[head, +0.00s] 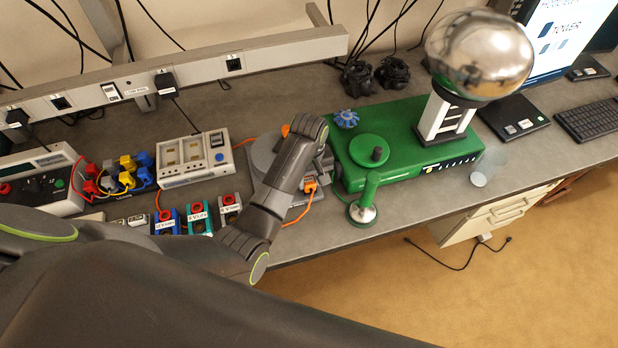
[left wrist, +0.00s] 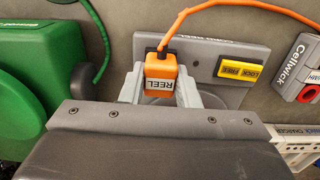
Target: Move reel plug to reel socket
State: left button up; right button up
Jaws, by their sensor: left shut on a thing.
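The orange reel plug (left wrist: 160,72), labelled REEL, sits between the fingers of my left gripper (left wrist: 158,88) in the left wrist view. The gripper is shut on it. An orange cord (left wrist: 176,22) runs from the plug's far end. In the head view the plug (head: 310,184) shows just right of my left forearm, over the front right of a grey round reel unit (head: 262,158). Its grey base (left wrist: 205,48) lies behind the plug in the left wrist view. I cannot make out the reel socket. My right gripper is not in view.
A green machine (head: 400,140) with a metal sphere (head: 480,52) stands close on the right. A yellow lock/free switch (left wrist: 239,70) sits on the reel base. Coloured battery units (head: 197,218) and a grey charger box (head: 195,160) stand on the left. A power rail (head: 200,72) runs behind.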

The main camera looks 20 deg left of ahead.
pick_arm(q)
jog(key=shift+f, duration=0.3)
dwell(0.6)
jog(key=o, duration=1)
